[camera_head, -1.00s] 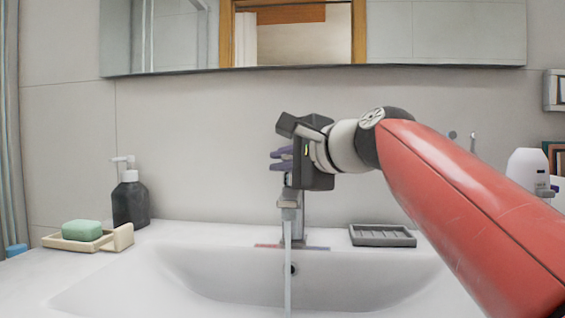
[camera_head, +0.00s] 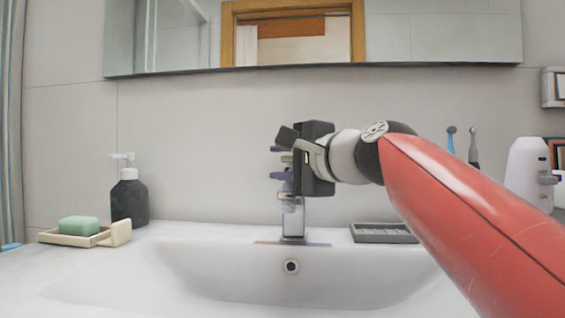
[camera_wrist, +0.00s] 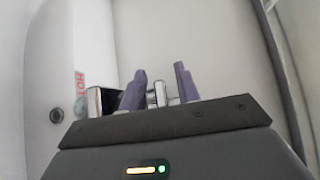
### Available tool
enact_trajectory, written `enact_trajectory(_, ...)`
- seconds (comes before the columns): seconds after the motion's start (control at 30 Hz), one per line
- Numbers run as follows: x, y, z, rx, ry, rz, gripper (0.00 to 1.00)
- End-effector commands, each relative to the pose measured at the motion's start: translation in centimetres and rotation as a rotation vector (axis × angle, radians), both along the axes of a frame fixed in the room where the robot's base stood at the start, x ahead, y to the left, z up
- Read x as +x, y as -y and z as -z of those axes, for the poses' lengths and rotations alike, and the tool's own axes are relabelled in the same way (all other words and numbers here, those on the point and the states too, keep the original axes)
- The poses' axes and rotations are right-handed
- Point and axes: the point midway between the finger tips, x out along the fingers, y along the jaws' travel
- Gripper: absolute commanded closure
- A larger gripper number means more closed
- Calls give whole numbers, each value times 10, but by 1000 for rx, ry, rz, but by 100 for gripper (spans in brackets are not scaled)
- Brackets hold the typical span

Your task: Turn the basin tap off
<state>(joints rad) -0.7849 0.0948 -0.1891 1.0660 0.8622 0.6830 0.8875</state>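The chrome basin tap (camera_head: 292,217) stands upright at the back rim of the white basin (camera_head: 290,278). No water stream shows below its spout. My gripper (camera_head: 280,162) is above the tap, reaching in from the right, with its purple fingers apart. In the wrist view the two fingers (camera_wrist: 160,88) stand on either side of a narrow chrome lever (camera_wrist: 158,95), with small gaps showing. The chrome tap body (camera_wrist: 95,102) is left of the fingers there. My gripper hides part of the tap's top.
A dark soap dispenser (camera_head: 129,200) and a tray (camera_head: 60,238) with green soap (camera_head: 79,226) stand at the left. A grey soap dish (camera_head: 382,233) is right of the tap. Toothbrushes (camera_head: 473,145) and a white dispenser (camera_head: 527,172) are further right. The mirror (camera_head: 430,35) hangs above.

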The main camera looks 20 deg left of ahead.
Motion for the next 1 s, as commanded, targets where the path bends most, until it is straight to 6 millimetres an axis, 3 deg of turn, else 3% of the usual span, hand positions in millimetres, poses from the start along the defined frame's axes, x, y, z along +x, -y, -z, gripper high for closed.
enact_trajectory(0.23, -4, 9, -2, 3, 2, 1, 68)
enact_trajectory(0.63, -32, 63, -5, 2, 1, 1, 68)
enact_trajectory(1.0, -36, 69, -6, 0, 0, 0, 68)
